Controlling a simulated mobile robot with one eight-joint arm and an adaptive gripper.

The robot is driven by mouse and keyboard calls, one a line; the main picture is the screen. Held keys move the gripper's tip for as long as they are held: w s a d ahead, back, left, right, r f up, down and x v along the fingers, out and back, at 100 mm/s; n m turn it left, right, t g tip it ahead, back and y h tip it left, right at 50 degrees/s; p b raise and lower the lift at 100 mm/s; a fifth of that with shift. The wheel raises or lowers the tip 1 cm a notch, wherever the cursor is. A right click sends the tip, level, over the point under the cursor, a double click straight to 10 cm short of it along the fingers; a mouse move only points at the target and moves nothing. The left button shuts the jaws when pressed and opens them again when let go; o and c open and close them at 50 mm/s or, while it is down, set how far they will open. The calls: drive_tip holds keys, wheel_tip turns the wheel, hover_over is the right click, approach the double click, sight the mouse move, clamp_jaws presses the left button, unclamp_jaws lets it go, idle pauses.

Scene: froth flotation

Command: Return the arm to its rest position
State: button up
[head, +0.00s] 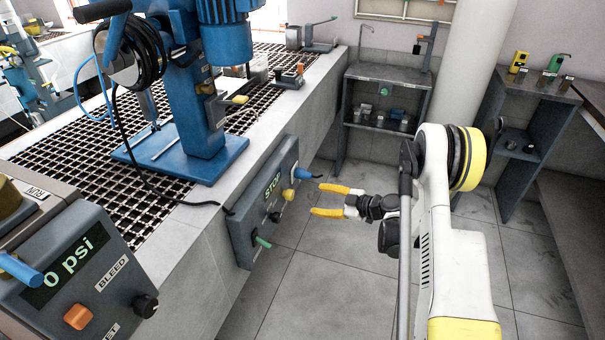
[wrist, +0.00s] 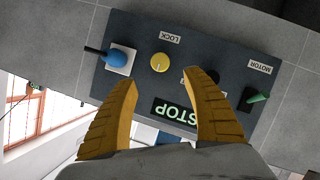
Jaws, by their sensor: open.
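My gripper (head: 318,199) has yellow fingers and is open and empty in the head view. It is at the end of my white arm, in front of a dark grey control panel (head: 240,225) on the bench's side wall. In the wrist view, my gripper (wrist: 160,95) has its two fingers spread apart over the panel (wrist: 180,35). The panel carries a blue knob (wrist: 117,57), a yellow knob (wrist: 160,62), a green lever (wrist: 258,98) and a display (wrist: 175,112) reading STOP. In the head view the fingertips appear close to the blue knob (head: 303,174); I cannot tell whether they touch anything.
A blue machine (head: 205,110) stands on the grated bench (head: 130,185). A pressure console (head: 75,265) reading 0 psi is at the lower left. Grey shelves (head: 385,90) and a white column (head: 470,60) stand behind my arm. The tiled floor (head: 320,285) below my gripper is clear.

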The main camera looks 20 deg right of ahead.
drive_tip(key=s+a+r+m+g+h, duration=0.2)
drive_tip(key=s+a+r+m, duration=0.15)
drive_tip(key=r, duration=0.55)
drive_tip(key=s+a+r+m+g+h, duration=0.1)
drive_tip(key=s+a+r+m+h, duration=0.2)
drive_tip(key=r, duration=0.7)
drive_tip(key=s+r+m+h, duration=0.2)
drive_tip(key=s+r+m, duration=0.1)
drive_tip(key=s, duration=1)
drive_tip(key=s+a+r+m+h, duration=0.1)
drive_tip(key=s+m, duration=0.3)
drive_tip(key=s, duration=0.9)
drive_tip(key=shift+s+a+r+m+h, duration=0.25)
drive_tip(key=shift+s+r+m+h, duration=0.15)
drive_tip(key=shift+r+h, duration=0.45)
